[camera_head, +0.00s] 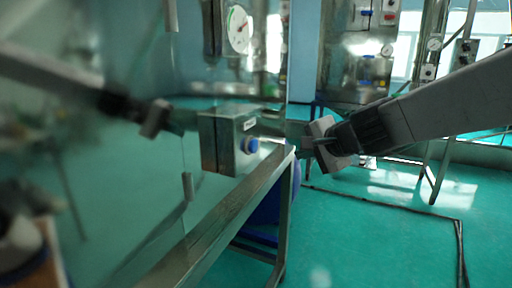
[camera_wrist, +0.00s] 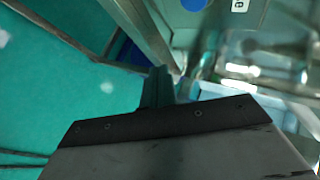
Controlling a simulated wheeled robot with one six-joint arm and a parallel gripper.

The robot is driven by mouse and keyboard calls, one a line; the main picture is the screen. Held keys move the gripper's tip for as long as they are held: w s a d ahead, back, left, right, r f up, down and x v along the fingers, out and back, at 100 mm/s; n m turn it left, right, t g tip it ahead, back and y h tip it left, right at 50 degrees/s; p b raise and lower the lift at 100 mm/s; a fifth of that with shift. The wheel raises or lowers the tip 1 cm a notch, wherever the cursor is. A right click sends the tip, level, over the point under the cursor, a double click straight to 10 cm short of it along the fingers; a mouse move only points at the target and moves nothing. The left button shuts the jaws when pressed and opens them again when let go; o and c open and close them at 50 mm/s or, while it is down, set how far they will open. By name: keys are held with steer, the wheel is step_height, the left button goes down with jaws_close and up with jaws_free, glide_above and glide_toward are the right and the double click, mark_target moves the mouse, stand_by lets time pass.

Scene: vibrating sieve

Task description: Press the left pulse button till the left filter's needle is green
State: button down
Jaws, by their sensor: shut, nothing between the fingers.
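A metal button box (camera_head: 222,142) with a round blue button (camera_head: 250,145) and a small white label stands on a steel ledge in the head view. The blue button (camera_wrist: 194,4) also shows at the top edge of the wrist view. Above the box is a round white gauge (camera_head: 238,30) with a green band on its left side; its needle is too small to read surely. My gripper (camera_head: 305,142) is right of the button, apart from it. In the wrist view my gripper's fingers (camera_wrist: 160,84) are together and empty, below the button.
A steel frame (camera_head: 226,214) runs under the box. A shiny panel (camera_head: 90,190) at the left mirrors my arm. A second steel cabinet (camera_head: 352,73) with gauges and buttons stands behind at the right. Green floor (camera_head: 370,235) is open at the lower right.

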glide_toward(257, 149)
steer(key=shift+d+f+x, duration=0.1)
steer(key=shift+d+x, duration=0.1)
steer(key=shift+x, duration=0.7)
steer(key=shift+d+f+x, duration=0.1)
steer(key=shift+d+x, duration=0.05)
steer(key=shift+x, duration=0.75)
steer(key=shift+d+f+x, duration=0.15)
steer(key=shift+d+x, duration=0.05)
steer(key=shift+x, duration=0.7)
steer(key=shift+w, duration=0.15)
steer(key=shift+w+a, duration=0.15)
steer(key=shift+a, duration=0.25)
steer(key=shift+w+a, duration=0.15)
steer(key=shift+a, duration=0.3)
stand_by(0.4)
steer(key=shift+d, duration=0.1)
steer(key=shift+s+d, duration=0.3)
steer(key=shift+d, duration=0.45)
steer(key=shift+d, duration=0.1)
